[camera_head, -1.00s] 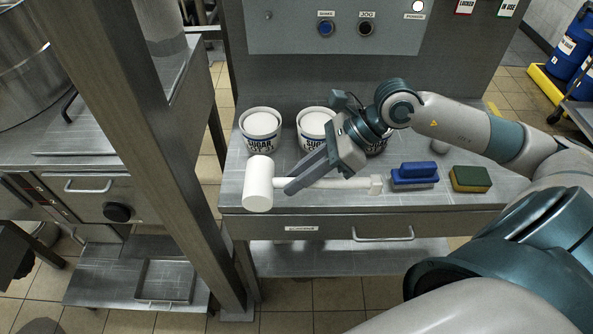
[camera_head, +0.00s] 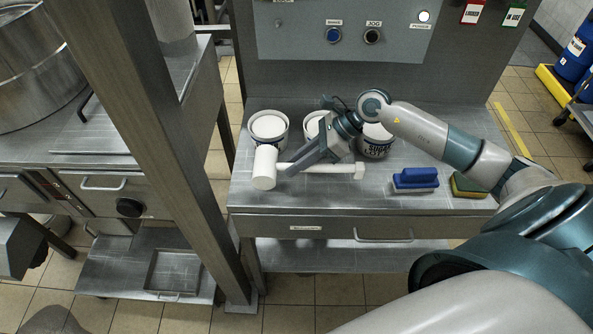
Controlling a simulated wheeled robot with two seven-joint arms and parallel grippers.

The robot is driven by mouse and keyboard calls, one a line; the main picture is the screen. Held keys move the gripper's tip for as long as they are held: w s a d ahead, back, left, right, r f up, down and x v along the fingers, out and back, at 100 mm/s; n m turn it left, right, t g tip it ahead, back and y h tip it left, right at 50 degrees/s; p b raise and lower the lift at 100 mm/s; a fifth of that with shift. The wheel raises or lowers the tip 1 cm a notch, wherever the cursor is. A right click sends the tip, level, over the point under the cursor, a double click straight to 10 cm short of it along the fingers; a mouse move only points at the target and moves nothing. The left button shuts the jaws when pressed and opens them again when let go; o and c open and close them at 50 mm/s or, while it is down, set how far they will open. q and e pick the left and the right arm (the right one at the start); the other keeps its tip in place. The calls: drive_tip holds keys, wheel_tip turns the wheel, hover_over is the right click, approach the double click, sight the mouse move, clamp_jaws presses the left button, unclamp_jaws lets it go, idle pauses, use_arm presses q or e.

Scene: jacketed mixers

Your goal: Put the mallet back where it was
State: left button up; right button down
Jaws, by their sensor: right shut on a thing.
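The white mallet (camera_head: 264,168) has a thick cylindrical head on the left and a long handle running right to a small block-shaped end. It lies level in front of the tubs over the steel table (camera_head: 260,198). My right gripper (camera_head: 298,165) is shut on the mallet's handle near the head, reaching in from the right and behind. I cannot tell whether the mallet touches the table. The fingers hide part of the handle.
Three white tubs (camera_head: 268,125) stand in a row just behind the mallet, partly hidden by my arm. A blue brush (camera_head: 415,179) and a green-and-yellow sponge (camera_head: 467,187) lie to the right. A steel post (camera_head: 175,150) rises left of the table. Bare tabletop lies in front.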

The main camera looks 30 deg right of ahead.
drive_tip(key=shift+f+p, duration=0.5)
drive_tip(key=shift+p, duration=0.05)
wheel_tip(320, 180, down, 2)
drive_tip(key=shift+p, duration=0.5)
drive_tip(key=shift+f, duration=0.45)
drive_tip(key=c, duration=2)
unclamp_jaws()
drive_tip(key=shift+f, duration=0.15)
drive_tip(key=o, duration=0.4)
